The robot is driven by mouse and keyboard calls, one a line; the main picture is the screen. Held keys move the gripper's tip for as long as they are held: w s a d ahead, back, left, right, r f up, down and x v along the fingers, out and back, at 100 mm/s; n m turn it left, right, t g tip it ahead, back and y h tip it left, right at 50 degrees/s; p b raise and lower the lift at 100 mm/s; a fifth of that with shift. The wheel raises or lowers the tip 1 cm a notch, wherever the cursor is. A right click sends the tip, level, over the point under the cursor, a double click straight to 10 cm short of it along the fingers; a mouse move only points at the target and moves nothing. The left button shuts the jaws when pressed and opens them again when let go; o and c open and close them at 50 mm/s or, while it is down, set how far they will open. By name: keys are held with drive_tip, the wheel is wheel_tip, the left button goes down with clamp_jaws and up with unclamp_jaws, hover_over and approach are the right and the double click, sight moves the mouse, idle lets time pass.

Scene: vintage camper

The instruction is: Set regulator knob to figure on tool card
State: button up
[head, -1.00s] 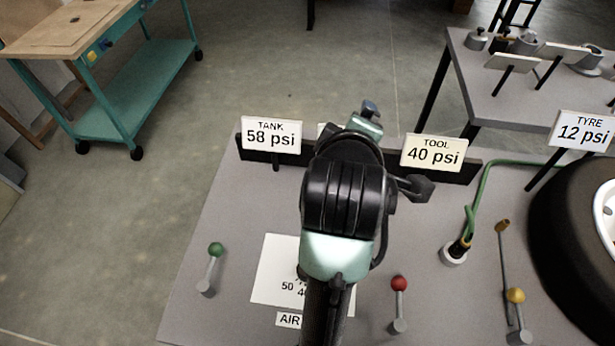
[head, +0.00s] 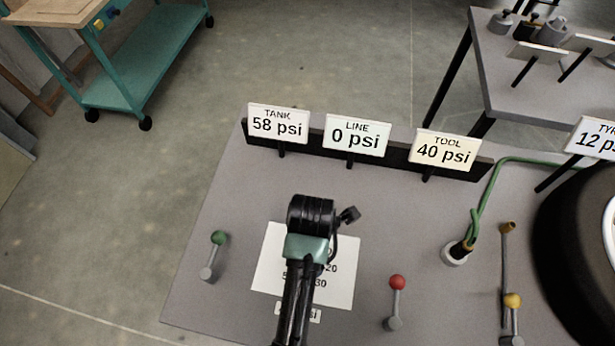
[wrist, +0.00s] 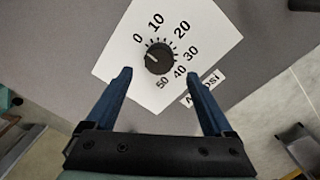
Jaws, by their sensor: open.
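The black regulator knob (wrist: 159,58) sits on a white dial plate (wrist: 113,66) numbered 0 to 50. A small pale mark on the knob lies on its left side, roughly toward the 0. My gripper (wrist: 160,76) is open, with its blue fingers apart and the knob between and just beyond the tips; I cannot see contact. In the head view my wrist hides the knob and part of the dial plate (head: 344,285). The TOOL card (head: 445,151) reads 40 psi. The LINE card (head: 357,136) reads 0 psi.
The TANK card (head: 278,122) reads 58 psi. A green-tipped lever (head: 213,256) stands left of the dial, a red-tipped lever (head: 396,303) right. A yellow-tipped lever (head: 512,320), green hose (head: 487,187) and tyre (head: 567,250) are farther right.

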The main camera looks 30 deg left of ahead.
wheel_tip(320, 180, down, 5)
drive_tip(key=shift+w+a+f, duration=0.1)
idle(0.3)
drive_tip(key=c, duration=1.4)
